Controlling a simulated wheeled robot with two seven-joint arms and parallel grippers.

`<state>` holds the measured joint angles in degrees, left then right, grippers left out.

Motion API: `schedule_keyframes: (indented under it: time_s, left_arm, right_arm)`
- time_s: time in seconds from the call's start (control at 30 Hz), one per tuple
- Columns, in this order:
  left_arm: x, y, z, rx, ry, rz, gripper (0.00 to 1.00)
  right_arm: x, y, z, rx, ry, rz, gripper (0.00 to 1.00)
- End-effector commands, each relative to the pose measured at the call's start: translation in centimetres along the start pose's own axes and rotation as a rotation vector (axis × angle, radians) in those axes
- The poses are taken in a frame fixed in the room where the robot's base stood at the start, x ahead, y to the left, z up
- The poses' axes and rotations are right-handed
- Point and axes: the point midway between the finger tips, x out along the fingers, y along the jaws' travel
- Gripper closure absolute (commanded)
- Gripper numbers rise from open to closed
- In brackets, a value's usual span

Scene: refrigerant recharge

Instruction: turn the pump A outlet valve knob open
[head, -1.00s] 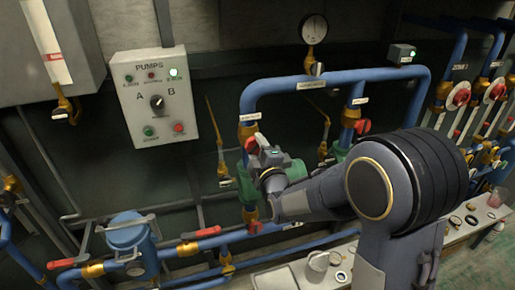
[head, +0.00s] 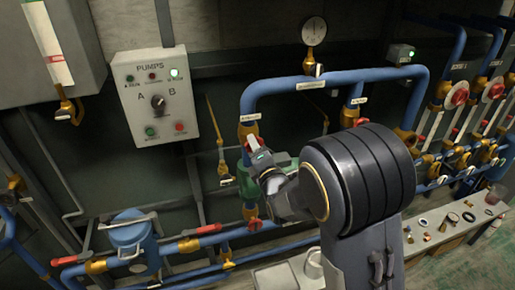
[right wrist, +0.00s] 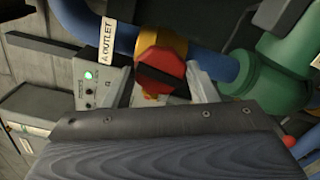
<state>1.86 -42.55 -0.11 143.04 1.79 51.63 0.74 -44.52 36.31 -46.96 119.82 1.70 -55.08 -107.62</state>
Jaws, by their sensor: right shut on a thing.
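The pump A outlet valve knob is red and sits on a brass valve body on the blue pipe, beneath a white label. In the head view only a little red of the knob (head: 251,140) shows at my right gripper (head: 254,148). In the right wrist view the knob (right wrist: 160,68) is plain, with a dark bar across its face and the "A OUTLET" label (right wrist: 118,40) beside it. My right gripper is shut on the knob, with pale finger parts beside it. My left gripper is not in view.
A green pump (head: 276,170) lies just below the knob. The pump control box (head: 154,95) hangs to the left with a green lamp lit. Blue pipes (head: 340,78) arch above my right arm. A bench (head: 425,240) with small parts stands at the lower right.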

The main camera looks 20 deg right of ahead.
Motion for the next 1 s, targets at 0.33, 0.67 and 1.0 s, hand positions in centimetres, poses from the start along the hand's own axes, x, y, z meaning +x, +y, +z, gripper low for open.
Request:
schedule_keyframes:
  time_s: [0.33, 0.67, 1.0]
  left_arm:
    - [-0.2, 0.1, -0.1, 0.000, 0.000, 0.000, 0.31]
    - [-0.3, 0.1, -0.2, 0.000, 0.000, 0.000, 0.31]
    - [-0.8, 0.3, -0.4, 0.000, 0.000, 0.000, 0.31]
  right_arm:
    - [0.0, 0.0, 0.0, -0.091, 0.001, -0.001, 0.31]
    - [-1.8, 0.1, 0.0, -0.088, 0.001, -0.001, 0.31]
    - [-5.8, 0.1, 0.0, -0.087, 0.000, -0.001, 0.31]
